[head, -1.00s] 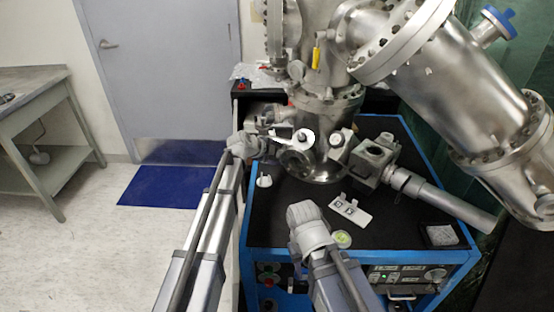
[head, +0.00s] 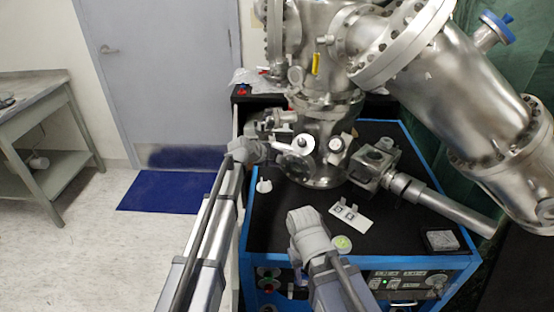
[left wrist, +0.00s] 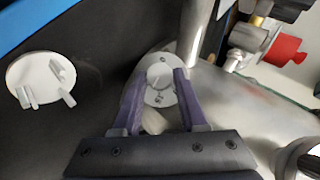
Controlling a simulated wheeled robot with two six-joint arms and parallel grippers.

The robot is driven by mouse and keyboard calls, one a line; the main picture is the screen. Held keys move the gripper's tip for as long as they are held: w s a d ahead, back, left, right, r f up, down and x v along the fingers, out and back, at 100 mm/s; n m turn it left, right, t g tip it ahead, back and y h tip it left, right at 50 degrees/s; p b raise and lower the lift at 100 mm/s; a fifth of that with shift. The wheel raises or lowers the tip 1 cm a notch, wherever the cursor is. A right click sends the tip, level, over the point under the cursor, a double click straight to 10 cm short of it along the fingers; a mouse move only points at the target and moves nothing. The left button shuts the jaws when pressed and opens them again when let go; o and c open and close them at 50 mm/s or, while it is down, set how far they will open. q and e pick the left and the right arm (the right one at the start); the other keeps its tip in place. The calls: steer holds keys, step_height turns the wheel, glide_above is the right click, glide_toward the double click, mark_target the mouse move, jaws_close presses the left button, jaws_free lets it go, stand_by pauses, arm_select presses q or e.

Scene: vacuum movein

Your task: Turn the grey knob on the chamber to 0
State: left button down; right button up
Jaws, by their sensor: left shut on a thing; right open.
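The steel chamber (head: 325,165) stands on the black top of a blue-framed cabinet. My left gripper (head: 286,148) is at the left side of the chamber's lower part. In the left wrist view its two purple fingers (left wrist: 160,88) are shut on the sides of a round grey knob (left wrist: 160,74), set on a pale plate with screws. The knob's marks are too small to read, and my gripper hides it in the head view. My right gripper (head: 306,215) is lower, over the front of the cabinet top, open, with its fingertips not clearly visible.
A white disc with pegs (left wrist: 42,80) lies on the black top, left of the fingers. A red-ended fitting (left wrist: 285,48) is at the upper right of the wrist view. A small white plate (head: 350,216) lies right of my right gripper. A steel tube (head: 440,205) juts out to the right.

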arm_select(q)
steer(key=shift+w+r+n+g+p, duration=0.35)
steer(key=shift+n+g+p, duration=0.3)
steer(key=shift+p, duration=0.55)
steer(key=shift+f+n+g+y+p, duration=0.1)
steer(key=shift+n+g+y+p, duration=0.2)
steer(key=shift+n+g+p, duration=0.25)
steer(key=shift+s+f, duration=0.1)
steer(key=shift+s, duration=0.05)
steer(key=shift+c, duration=2.2)
jaws_free()
